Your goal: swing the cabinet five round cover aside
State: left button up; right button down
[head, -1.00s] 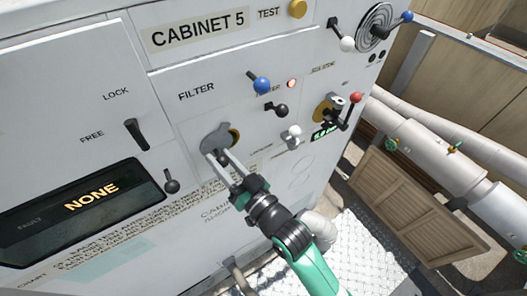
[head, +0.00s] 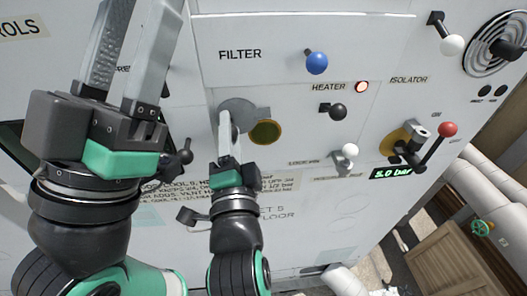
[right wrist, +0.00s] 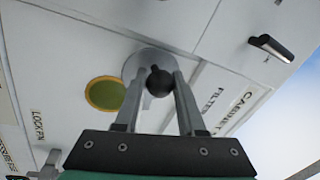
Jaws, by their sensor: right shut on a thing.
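The round cover (head: 240,106) is a grey disc on the pale cabinet front below the FILTER label. It sits up and left of a brass-rimmed, olive round window (head: 265,132), which shows fully uncovered. In the right wrist view, the cover (right wrist: 133,66) lies beside the uncovered window (right wrist: 105,93). My right gripper (head: 226,120) is at the cover. In the right wrist view its fingers (right wrist: 158,80) are on either side of the cover's dark ball knob (right wrist: 159,82) and shut on it. My left gripper (head: 143,8) is large in the left foreground, fingers apart and empty.
Around the cover are a blue-knobbed lever (head: 316,63), a black heater lever (head: 337,111), a white knob (head: 350,150) and a red-knobbed isolator lever (head: 448,129). A dark lever (head: 182,156) is between my grippers. Pipes and a wooden crate (head: 440,262) are at lower right.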

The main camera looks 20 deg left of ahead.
jog(key=shift+r+m+b, duration=0.3)
jog(key=shift+m+b, duration=0.15)
jog(key=shift+m, duration=0.15)
jog(key=shift+r+m+h+b, duration=0.3)
jog(key=shift+r+m, duration=0.05)
jog(key=shift+m, duration=0.25)
jog(key=c, duration=0.5)
grip_release()
